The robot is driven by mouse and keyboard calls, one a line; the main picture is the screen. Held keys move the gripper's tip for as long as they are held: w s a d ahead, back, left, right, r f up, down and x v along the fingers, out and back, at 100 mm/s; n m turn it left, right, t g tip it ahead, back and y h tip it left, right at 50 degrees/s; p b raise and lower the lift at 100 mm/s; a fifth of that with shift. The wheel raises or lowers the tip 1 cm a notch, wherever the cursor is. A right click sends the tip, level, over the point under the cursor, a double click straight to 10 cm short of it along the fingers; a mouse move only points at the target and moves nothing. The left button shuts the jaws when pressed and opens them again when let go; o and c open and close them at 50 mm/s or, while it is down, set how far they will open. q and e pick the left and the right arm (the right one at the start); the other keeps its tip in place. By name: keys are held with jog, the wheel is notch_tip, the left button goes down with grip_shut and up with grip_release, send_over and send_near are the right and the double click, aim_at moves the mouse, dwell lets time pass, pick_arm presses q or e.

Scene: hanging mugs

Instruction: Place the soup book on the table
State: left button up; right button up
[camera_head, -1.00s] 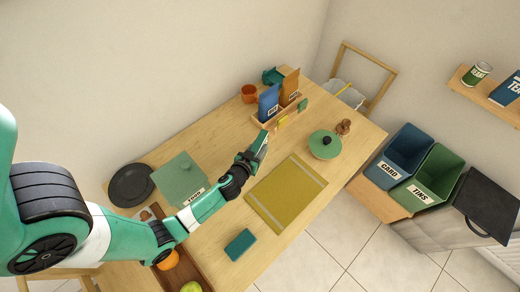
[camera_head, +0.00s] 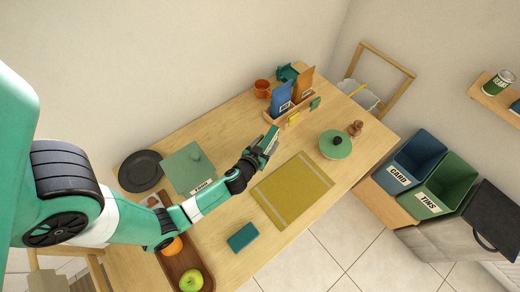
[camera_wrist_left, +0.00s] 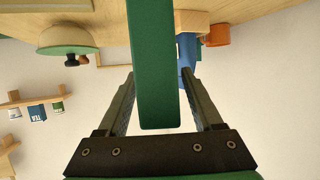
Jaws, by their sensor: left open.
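My left gripper (camera_head: 270,141) is over the table (camera_head: 225,120), between the green box and the book rack. In the left wrist view, its two fingers (camera_wrist_left: 157,100) are spread apart, with a green slab like a book (camera_wrist_left: 157,65) between them. Gaps show on both sides of the slab. I cannot read a title on it, nor tell whether it is the soup book or touches the table. A teal flat book-like item (camera_head: 242,237) lies near the table's front edge. My right gripper is not in view.
A green lidded pot (camera_head: 335,146), yellow mat (camera_head: 292,190), green box (camera_head: 189,168), dark plate (camera_head: 141,171) and fruit tray (camera_head: 184,260) stand around. Bare tabletop lies left of the mat.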

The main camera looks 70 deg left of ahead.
pick_arm(q)
jog(key=b+v, duration=0.1)
jog(key=v, duration=1)
jog(key=shift+s, duration=0.1)
jog(key=w+d+r+m+t+h, duration=0.1)
jog(key=w+d+r+t, duration=0.15)
jog(key=w+r, duration=0.55)
jog(key=w+d+r+t+h, duration=0.1)
jog(key=w+d+r+t, duration=0.3)
jog(key=r, duration=0.8)
jog(key=w+d+r+m+t+h, duration=0.1)
jog(key=w+r+t, duration=0.1)
jog(key=w+r, duration=0.65)
jog(key=s+d+r+m+t+h, duration=0.2)
jog(key=s+d+r+t, duration=0.1)
jog(key=r, duration=0.8)
jog(key=s+d+r+m+t+h, duration=0.2)
jog(key=s+d+r+h, duration=0.1)
jog(key=r, duration=0.8)
jog(key=s+d+r+m+t+h, duration=0.3)
jog(key=r, duration=0.8)
jog(key=shift+s+d+r+t, duration=0.25)
jog(key=shift+d+t, duration=0.1)
